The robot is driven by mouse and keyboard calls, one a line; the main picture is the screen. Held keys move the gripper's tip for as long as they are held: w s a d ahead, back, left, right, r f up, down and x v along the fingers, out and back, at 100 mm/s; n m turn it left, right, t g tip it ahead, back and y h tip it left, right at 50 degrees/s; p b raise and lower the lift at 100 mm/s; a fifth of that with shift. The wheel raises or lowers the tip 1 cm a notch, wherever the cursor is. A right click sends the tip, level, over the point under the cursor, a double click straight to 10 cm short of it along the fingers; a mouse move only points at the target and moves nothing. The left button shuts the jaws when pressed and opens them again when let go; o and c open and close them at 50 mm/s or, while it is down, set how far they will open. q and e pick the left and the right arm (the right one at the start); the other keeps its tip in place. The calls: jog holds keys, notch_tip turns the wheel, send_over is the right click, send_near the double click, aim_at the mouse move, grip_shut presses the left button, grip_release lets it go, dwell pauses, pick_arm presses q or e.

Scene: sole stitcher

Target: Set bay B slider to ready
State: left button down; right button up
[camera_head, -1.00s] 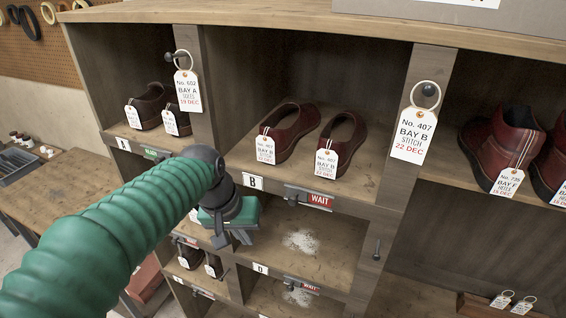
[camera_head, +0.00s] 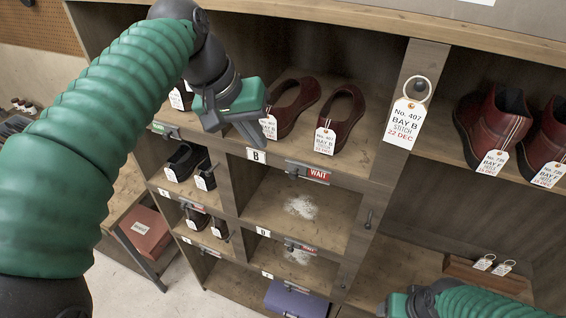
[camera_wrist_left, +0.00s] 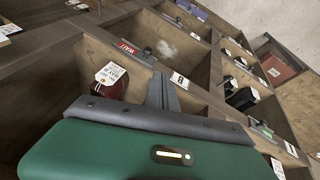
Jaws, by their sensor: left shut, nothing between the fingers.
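The bay B slider (camera_head: 308,171) is on the shelf edge under bay B, to the right of the white B label (camera_head: 256,156). It shows a red WAIT panel, with a dark knob at the panel's left. My left gripper (camera_head: 258,142) is shut and empty, just above the B label and left of the slider, apart from the knob. In the left wrist view the slider (camera_wrist_left: 128,47) lies beyond the fingers (camera_wrist_left: 161,90). My right gripper (camera_head: 395,304) is low at the bottom edge, its fingers not clearly visible.
Red tagged shoes (camera_head: 338,118) stand in bay B, behind my left gripper. A tag (camera_head: 405,119) hangs on the upright at right. Lower bays have their own sliders, and the bay below B (camera_head: 270,200) is empty apart from a white patch.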

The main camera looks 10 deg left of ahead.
pick_arm(q)
jog(key=p, duration=0.2)
send_near(295, 173)
notch_tip(295, 173, down, 4)
jog(key=w+a, duration=0.2)
jog(key=a, duration=0.1)
jog(key=d+f, duration=0.1)
jog(key=d+f+p, duration=0.1)
jog(key=d, duration=0.1)
jog(key=shift+w+f, duration=0.2)
jog(key=shift+s, duration=0.1)
